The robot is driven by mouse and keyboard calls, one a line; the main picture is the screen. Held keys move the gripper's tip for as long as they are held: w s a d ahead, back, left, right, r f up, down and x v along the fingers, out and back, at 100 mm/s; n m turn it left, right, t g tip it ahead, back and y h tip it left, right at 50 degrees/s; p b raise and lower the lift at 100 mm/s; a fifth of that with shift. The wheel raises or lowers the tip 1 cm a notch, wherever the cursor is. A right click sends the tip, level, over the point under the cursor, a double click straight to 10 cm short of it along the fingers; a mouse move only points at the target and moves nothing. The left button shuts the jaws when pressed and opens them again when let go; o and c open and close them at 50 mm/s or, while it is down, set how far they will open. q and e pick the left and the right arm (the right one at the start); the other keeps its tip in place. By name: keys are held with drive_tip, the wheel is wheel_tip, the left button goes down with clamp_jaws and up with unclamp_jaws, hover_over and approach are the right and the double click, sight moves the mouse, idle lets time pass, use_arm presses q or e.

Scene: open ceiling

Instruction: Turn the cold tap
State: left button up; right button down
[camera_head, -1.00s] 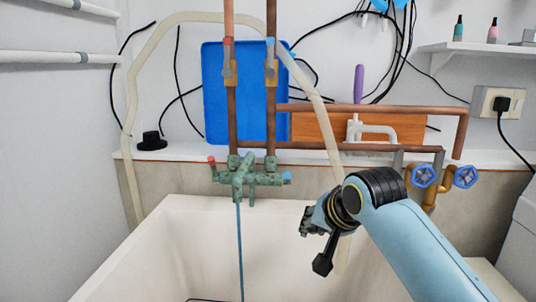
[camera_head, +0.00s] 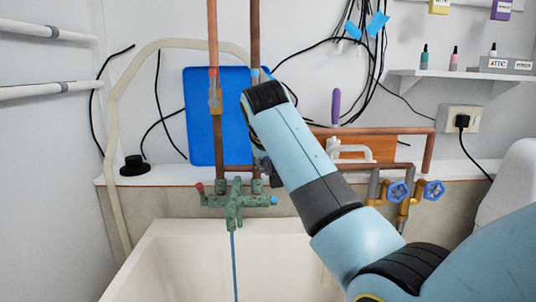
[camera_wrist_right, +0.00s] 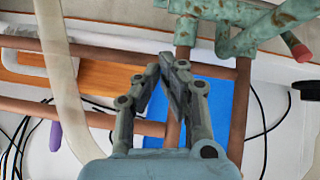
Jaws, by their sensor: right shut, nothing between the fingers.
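A weathered green mixer tap (camera_head: 234,200) is mounted above the sink, with a red end (camera_head: 199,187) at left and a blue, cold end (camera_head: 274,200) at right. A thin blue stream (camera_head: 234,260) runs down from its spout. The tap body also shows in the right wrist view (camera_wrist_right: 235,15), inverted, with its red end (camera_wrist_right: 298,48) at right. My right gripper (camera_head: 262,165) is above the blue end, mostly hidden behind my forearm. In the wrist view its fingers (camera_wrist_right: 165,60) are together and empty, pointing toward the copper pipes. My left gripper is not in view.
Two blue wheel valves (camera_head: 398,190) are at right. The white sink (camera_head: 180,255) below is open. A pale hose (camera_head: 108,120) loops at left.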

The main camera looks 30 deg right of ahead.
sight(274, 199)
drive_tip(key=f, duration=0.4)
drive_tip(key=shift+s+d+f+p, duration=0.3)
drive_tip(key=shift+f, duration=0.3)
drive_tip(key=shift+s, duration=0.1)
